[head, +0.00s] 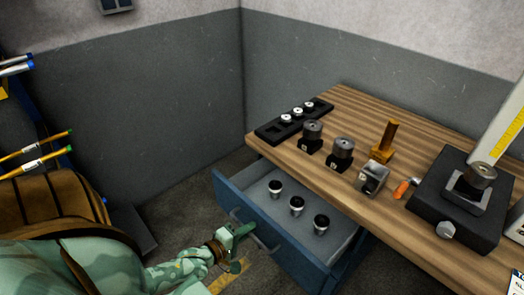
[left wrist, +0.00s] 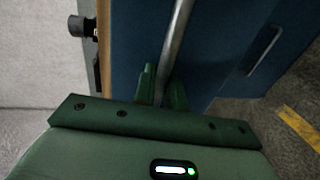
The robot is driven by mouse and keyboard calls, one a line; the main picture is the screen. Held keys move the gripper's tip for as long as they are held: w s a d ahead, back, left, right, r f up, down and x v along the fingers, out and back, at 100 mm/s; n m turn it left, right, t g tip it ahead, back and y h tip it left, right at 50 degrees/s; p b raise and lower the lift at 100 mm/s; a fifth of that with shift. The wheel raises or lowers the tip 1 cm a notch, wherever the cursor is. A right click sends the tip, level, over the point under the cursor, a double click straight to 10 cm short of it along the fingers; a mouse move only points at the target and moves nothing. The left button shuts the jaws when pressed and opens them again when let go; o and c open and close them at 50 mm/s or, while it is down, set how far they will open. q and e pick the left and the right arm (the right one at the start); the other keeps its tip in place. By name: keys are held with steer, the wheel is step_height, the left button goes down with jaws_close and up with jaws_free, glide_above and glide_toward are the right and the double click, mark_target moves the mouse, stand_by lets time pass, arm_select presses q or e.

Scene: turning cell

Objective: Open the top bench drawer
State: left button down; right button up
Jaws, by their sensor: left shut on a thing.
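The top bench drawer (head: 290,247) is blue and stands pulled out from under the wooden bench top (head: 345,112). Several dark cylinders with pale tops, one of them here (head: 297,206), stand on its grey floor. My left gripper (head: 240,240) is at the drawer's front, shut on the bar handle (head: 264,243). In the left wrist view the green fingers (left wrist: 161,88) sit on either side of the grey handle bar (left wrist: 177,40), against the blue front. My right gripper is not in view.
A black rack (head: 293,121), dark holders with round metal pieces, an orange-brown stand (head: 385,142) and a black gauge base (head: 455,212) stand on the bench. Another drawer handle (left wrist: 263,50) shows in the left wrist view. Some grey floor is clear left of the drawer.

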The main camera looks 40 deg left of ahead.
arm_select(q)
steer(key=f+p+v, duration=0.2)
steer(key=f+v, duration=0.1)
steer(key=v, duration=1.4)
steer(key=shift+s+a+f+p, duration=0.15)
steer(key=shift+s+f+p, duration=0.15)
steer(key=shift+s, duration=0.35)
steer(key=c, duration=1.5)
jaws_free()
steer(key=v, duration=1.6)
steer(key=shift+s+a, duration=0.15)
